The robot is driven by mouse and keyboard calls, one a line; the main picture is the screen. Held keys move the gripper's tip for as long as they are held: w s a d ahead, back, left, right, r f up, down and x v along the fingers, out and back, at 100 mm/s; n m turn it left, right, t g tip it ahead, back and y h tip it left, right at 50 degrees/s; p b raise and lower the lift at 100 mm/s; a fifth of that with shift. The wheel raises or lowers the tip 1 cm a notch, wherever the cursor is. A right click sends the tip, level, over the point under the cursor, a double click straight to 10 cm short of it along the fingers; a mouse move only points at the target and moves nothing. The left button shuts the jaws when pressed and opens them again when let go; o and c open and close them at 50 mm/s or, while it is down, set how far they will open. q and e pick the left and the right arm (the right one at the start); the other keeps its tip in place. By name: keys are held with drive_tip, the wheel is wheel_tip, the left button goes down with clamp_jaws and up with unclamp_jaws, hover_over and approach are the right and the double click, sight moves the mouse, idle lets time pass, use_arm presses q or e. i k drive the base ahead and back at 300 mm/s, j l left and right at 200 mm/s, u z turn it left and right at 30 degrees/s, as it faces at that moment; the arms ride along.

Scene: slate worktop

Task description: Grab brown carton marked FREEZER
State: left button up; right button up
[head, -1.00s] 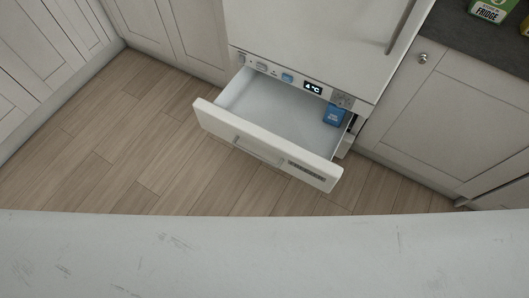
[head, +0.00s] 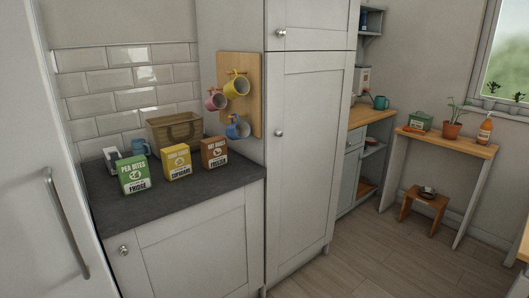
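The brown carton marked FREEZER (head: 214,153) stands upright on the dark slate worktop (head: 190,192), at the right end of a row of three cartons. A yellow carton (head: 176,162), whose lower label seems to read CUPBOARD, stands to its left. A green carton marked FRIDGE (head: 133,174) stands farther left. The three cartons stand apart from each other. Neither of my grippers shows in the head view.
A wicker basket (head: 175,131), a blue mug (head: 141,147) and a white and dark object (head: 112,157) stand behind the cartons. Mugs hang on a wooden board (head: 256,95) at the right. A tall cabinet (head: 306,150) bounds the worktop's right side. The worktop's front strip is clear.

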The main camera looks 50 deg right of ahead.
sight(214, 150)
drive_tip(key=z, duration=1.35)
drive_tip(key=i+l, duration=0.15)
drive_tip(key=i+l+u, duration=0.5)
drive_tip(key=i+l, duration=0.15)
drive_tip(key=i+l+u, duration=0.25)
drive_tip(key=l, duration=0.3)
